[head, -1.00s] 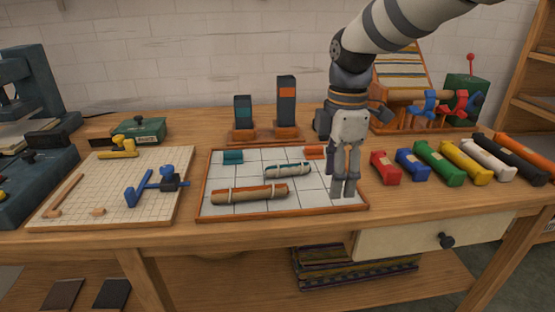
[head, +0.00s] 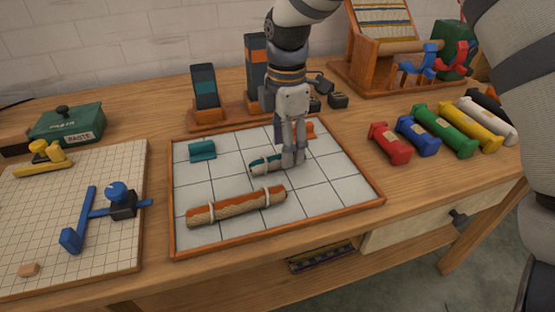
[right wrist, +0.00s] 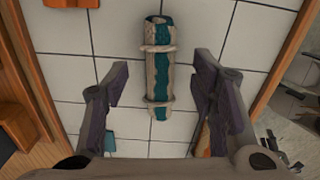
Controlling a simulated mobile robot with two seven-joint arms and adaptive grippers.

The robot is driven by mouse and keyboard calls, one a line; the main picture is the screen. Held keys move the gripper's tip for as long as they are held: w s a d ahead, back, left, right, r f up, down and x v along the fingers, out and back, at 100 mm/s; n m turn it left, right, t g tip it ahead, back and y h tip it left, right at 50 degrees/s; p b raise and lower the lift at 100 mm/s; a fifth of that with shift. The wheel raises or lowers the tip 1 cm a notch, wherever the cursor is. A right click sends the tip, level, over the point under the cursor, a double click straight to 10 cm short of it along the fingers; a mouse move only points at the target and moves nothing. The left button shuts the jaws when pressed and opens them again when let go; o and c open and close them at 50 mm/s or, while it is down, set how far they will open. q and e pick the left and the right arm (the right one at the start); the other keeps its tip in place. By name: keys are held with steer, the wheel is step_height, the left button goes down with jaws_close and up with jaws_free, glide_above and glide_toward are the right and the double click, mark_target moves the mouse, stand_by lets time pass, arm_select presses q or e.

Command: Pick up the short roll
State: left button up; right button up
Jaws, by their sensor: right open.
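The short roll (head: 259,166), teal and beige with two pale ties, lies on the white gridded tray (head: 330,200). In the right wrist view the short roll (right wrist: 160,65) runs up the picture, between and ahead of the two fingers. My right gripper (head: 293,163) is open and reaches down at the roll's right end, hiding part of it in the head view. In the right wrist view my right gripper (right wrist: 160,80) has a finger on each side with gaps to the roll. My left gripper is not in view.
A longer orange-brown roll (head: 236,206) lies nearer the tray's front. A teal block (head: 202,150) and an orange block (head: 310,130) sit on the tray. Upright blocks (head: 206,86) stand behind it. Several coloured skeins (head: 445,130) lie at right, a gridded board (head: 40,220) at left.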

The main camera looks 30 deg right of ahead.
step_height(320, 180, down, 2)
steer(key=shift+f, duration=0.25)
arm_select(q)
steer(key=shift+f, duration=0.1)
arm_select(e)
steer(key=c, duration=1.1)
steer(key=shift+c, duration=0.2)
steer(key=shift+r, duration=0.15)
